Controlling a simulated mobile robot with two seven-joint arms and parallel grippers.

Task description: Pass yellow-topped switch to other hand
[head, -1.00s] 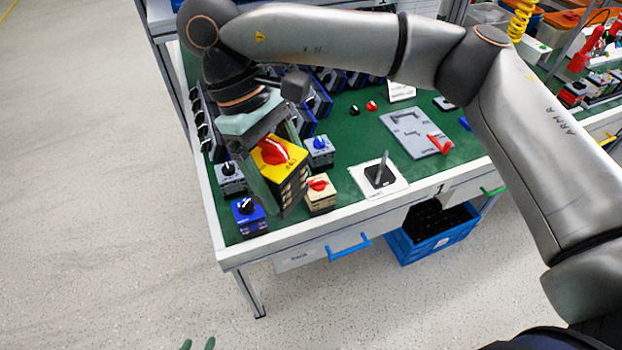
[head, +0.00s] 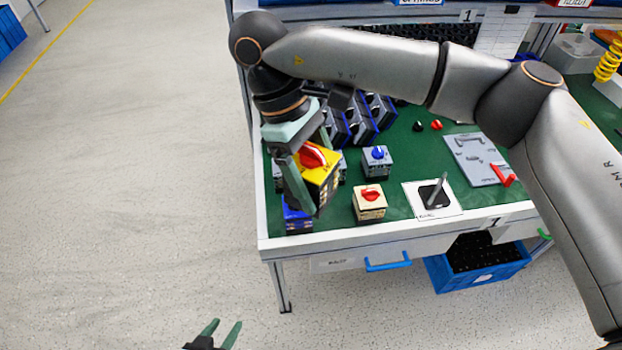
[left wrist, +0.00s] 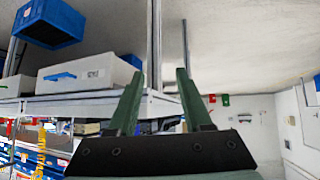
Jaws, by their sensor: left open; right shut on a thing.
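The yellow-topped switch (head: 325,163) has a red knob and a dark body. My right gripper (head: 312,184) is shut on it and holds it tilted above the table's left front corner; one finger crosses its left side. My left gripper (head: 225,328) is low at the bottom edge of the head view, open and empty, well apart from the switch. Its two green fingers (left wrist: 159,88) show spread in the left wrist view, with nothing between them. The switch cannot be made out there.
On the green table (head: 400,148) stand a beige switch with a red knob (head: 369,203), a grey one with a blue knob (head: 377,162) and a blue one (head: 297,218). A blue crate (head: 478,277) sits under the table. The floor at left is clear.

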